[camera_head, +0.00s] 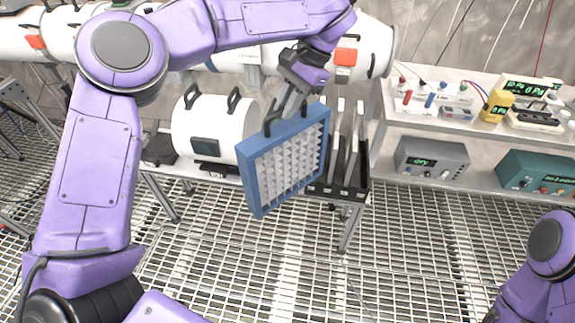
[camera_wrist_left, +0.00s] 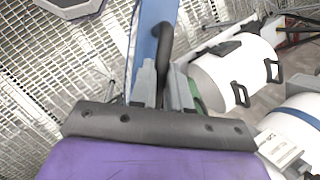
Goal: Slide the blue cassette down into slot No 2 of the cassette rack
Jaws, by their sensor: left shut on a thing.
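The blue cassette (camera_head: 287,165), a square blue frame with a white gridded face, hangs tilted in the air in front of the cassette rack. My left gripper (camera_head: 283,108) is shut on the black handle at its top edge. In the left wrist view the fingers (camera_wrist_left: 163,88) close around this handle, with the cassette's blue edge (camera_wrist_left: 152,25) beyond. The black cassette rack (camera_head: 352,186) stands just right of and behind the cassette, with several upright grey plates. The cassette hides the rack's left part, and I cannot read the slot numbers. My right gripper is out of view.
A white cylinder (camera_head: 213,128) with black handles lies left of the cassette. A long white pipe runs behind. At right, a shelf bench holds a yellow meter (camera_head: 497,106), a grey box (camera_head: 432,158) and a green box (camera_head: 540,172). The grating floor (camera_head: 420,255) in front is clear.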

